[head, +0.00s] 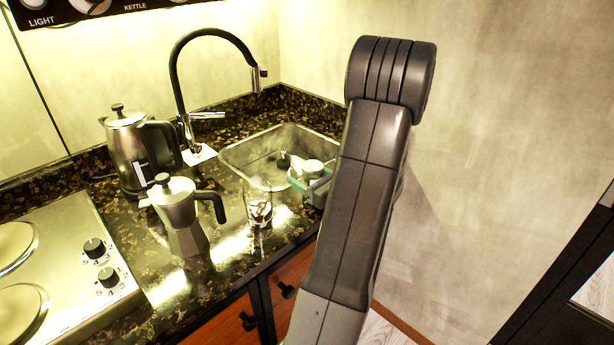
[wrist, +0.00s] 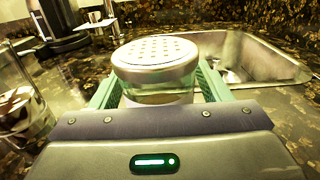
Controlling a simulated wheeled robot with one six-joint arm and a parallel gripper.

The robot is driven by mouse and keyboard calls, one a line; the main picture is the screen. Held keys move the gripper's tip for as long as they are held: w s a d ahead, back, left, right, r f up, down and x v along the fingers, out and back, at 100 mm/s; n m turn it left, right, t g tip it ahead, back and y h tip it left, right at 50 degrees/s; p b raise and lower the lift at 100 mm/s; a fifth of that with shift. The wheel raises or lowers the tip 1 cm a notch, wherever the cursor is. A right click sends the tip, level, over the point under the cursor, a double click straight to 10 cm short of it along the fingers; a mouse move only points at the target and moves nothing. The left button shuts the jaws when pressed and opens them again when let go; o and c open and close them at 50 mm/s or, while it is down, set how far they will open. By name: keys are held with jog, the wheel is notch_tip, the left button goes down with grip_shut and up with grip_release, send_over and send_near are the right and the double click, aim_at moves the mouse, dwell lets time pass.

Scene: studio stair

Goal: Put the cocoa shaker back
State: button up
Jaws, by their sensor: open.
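The cocoa shaker (wrist: 155,55) has a round, pale metal lid full of small holes and a clear body. It stands between the two teal fingers of my gripper (wrist: 158,88) in the wrist view. The fingers are open, one on each side of it; whether either touches it I cannot tell. In the head view the shaker's pale lid (head: 313,167) shows beside my gripper (head: 308,180), at the near right corner of the sink. My arm and gripper hide much of its lower body and base.
The steel sink (head: 235,153) with a black tap (head: 178,75) lies just behind. A glass (head: 258,208) stands left of my gripper, then a moka pot (head: 180,212) and a kettle (head: 128,150). A hob (head: 75,250) is at far left. A wall (head: 480,130) bounds the right.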

jog(key=shift+r, duration=0.25)
jog(key=v, duration=1.2)
jog(key=shift+b, duration=0.45)
jog(key=shift+w+a, duration=0.1)
jog(key=p+x, duration=0.1)
jog(key=x, duration=1)
jog(key=shift+w+a+f, duration=0.1)
jog(key=shift+a, duration=0.05)
jog(key=shift+w+a+f, duration=0.2)
jog(key=shift+w+f, duration=0.05)
jog(key=shift+f, duration=0.05)
jog(key=shift+d+r, duration=0.1)
jog(key=shift+r, duration=1)
jog(key=shift+s, duration=0.1)
jog(key=shift+f, duration=0.1)
